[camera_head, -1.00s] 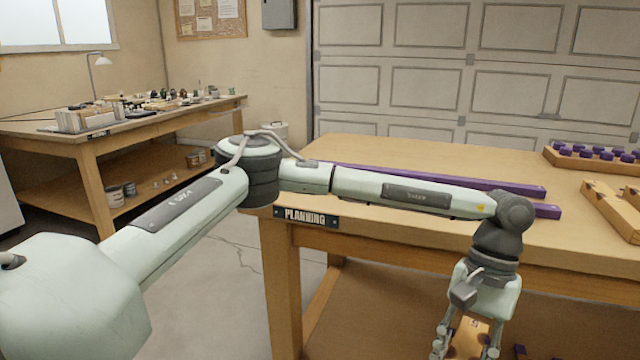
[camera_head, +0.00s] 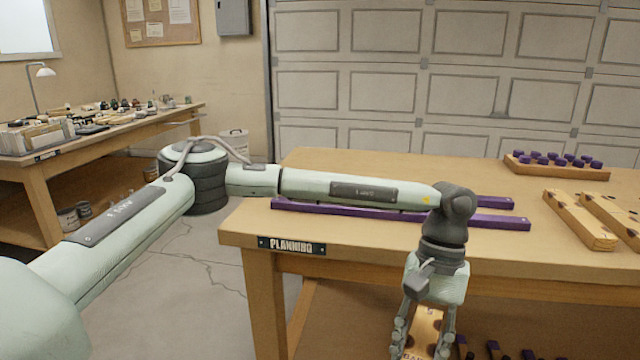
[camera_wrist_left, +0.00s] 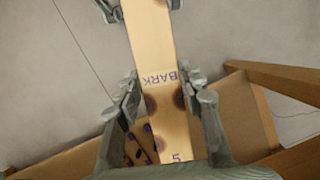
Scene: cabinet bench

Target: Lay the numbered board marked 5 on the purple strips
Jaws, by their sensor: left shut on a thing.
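My left gripper (camera_head: 424,345) hangs in front of the bench's front edge, below the top. It is shut on a long light-wood board (camera_wrist_left: 158,45), which shows between its fingers in the left wrist view. The board bears the word BARK, a 5 and dark round spots. In the head view only a short part of the board (camera_head: 428,325) shows. Two purple strips lie side by side on the bench top: the front strip (camera_head: 500,221) and the back strip (camera_head: 495,202). My left forearm hides part of them. My right gripper is not in view.
On the bench (camera_head: 360,163), wooden boards (camera_head: 580,222) lie right of the strips. A wooden tray with purple pegs (camera_head: 555,173) stands at the back right. Dark purple pieces (camera_head: 495,350) show below the bench top. A cluttered side bench (camera_head: 110,140) stands at left.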

